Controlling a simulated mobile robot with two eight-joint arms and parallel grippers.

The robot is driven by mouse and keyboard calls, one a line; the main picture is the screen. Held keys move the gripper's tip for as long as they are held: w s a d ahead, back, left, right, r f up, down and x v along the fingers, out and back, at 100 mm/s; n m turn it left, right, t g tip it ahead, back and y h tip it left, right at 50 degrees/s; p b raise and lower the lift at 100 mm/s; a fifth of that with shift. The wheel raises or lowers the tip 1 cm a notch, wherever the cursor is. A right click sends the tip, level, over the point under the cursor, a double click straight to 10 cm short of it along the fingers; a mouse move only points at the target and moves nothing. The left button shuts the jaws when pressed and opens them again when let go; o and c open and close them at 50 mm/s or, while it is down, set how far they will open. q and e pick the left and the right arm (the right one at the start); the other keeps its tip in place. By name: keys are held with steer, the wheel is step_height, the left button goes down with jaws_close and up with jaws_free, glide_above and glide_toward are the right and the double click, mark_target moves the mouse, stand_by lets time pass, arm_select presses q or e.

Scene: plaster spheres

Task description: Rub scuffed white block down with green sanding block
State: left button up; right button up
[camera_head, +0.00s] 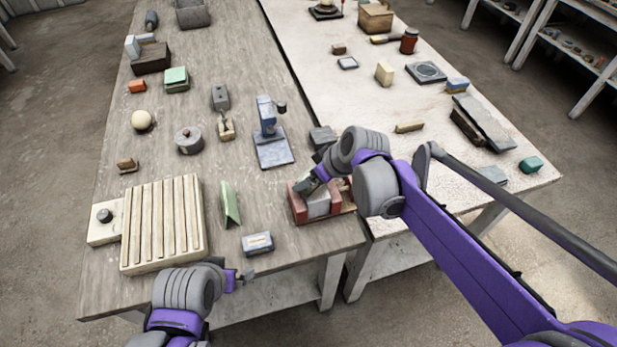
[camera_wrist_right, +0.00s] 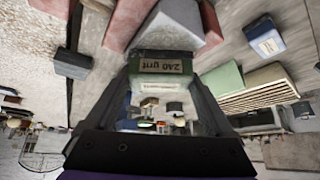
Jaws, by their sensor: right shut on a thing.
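The green sanding block (camera_wrist_right: 160,63), marked "240 grit", is held between the fingers of my right gripper (camera_wrist_right: 161,74). In the head view the right gripper (camera_head: 312,182) is over the near right of the wooden table, with a bit of the green block (camera_head: 302,185) showing. The pale block (camera_head: 318,204) sits between red jaws (camera_head: 297,205). In the wrist view the pale block (camera_wrist_right: 172,22) lies right beyond the green block; I cannot tell whether they touch. Scuffs are not clear. My left gripper (camera_head: 243,277) is empty at the table's front edge; its jaw gap is unclear.
A blue-labelled box (camera_head: 257,243) and a green tent-shaped piece (camera_head: 230,205) stand left of the jaws. A slatted board (camera_head: 163,222) lies further left. A blue-grey stand (camera_head: 272,140) is behind. Bare wood shows between them.

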steer(key=shift+w+d, duration=1)
steer(key=shift+w, duration=0.2)
steer(key=shift+s+a, duration=0.1)
steer(key=shift+s, duration=0.05)
steer(key=shift+s+a+r, duration=0.1)
steer(key=shift+s+a, duration=0.55)
steer(key=shift+s, duration=0.1)
steer(key=shift+s+a, duration=0.65)
steer(key=shift+s, duration=0.2)
steer(key=shift+d, duration=0.1)
